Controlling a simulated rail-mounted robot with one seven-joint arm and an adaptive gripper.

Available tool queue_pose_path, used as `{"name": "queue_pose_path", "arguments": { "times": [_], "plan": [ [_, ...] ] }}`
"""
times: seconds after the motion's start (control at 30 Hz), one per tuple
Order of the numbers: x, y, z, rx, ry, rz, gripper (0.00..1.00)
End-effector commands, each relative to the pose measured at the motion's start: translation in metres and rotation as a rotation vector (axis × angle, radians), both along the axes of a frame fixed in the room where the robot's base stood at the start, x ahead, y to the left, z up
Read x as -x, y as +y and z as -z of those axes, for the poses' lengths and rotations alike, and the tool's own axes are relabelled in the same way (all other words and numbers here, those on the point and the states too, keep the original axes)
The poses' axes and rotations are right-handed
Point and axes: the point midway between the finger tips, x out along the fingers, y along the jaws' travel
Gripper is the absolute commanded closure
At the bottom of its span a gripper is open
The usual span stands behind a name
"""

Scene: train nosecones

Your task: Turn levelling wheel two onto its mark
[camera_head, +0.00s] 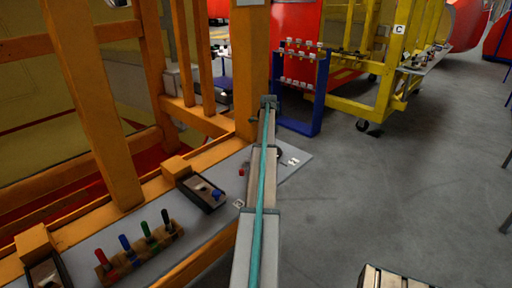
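No wheel or mark carrying the number two can be made out. A grey shelf (105,238) runs along the orange frame at the left. On it sits a dark box with a blue knob (203,191). Behind my arm, a small red part (241,171) and a dark rounded part (279,155) show on either side; the arm hides what lies between them, so I cannot tell whether this is a wheel. My arm reaches from the bottom centre up over the shelf's right end. My gripper's fingers cannot be seen.
A wooden block with several coloured levers (139,246) and another dark box (44,274) stand on the shelf. Orange posts (92,100) rise beside it. A blue rack (303,90) and a yellow wheeled frame (385,85) stand behind. The grey floor (400,190) at right is mostly clear.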

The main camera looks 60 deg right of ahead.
Motion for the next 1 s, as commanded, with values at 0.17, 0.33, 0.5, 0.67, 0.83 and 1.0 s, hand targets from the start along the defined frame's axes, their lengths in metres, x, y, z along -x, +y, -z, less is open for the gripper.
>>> {"name": "queue_pose_path", "arguments": {
  "times": [0.17,0.33,0.5,0.67,0.83,1.0],
  "plan": [
    [0.0041,-0.0019,-0.0003,0.000,-0.001,0.015,1.00],
    [0.0038,-0.0018,-0.0003,0.000,-0.001,0.014,1.00],
    [0.0038,-0.0017,-0.0003,0.000,-0.001,0.013,0.38],
    [0.0038,-0.0017,-0.0001,0.000,0.000,0.013,0.26],
    [0.0038,-0.0016,-0.0001,0.000,0.000,0.013,0.26],
    [0.0036,-0.0019,-0.0059,0.000,0.000,0.013,0.26]
  ]
}}
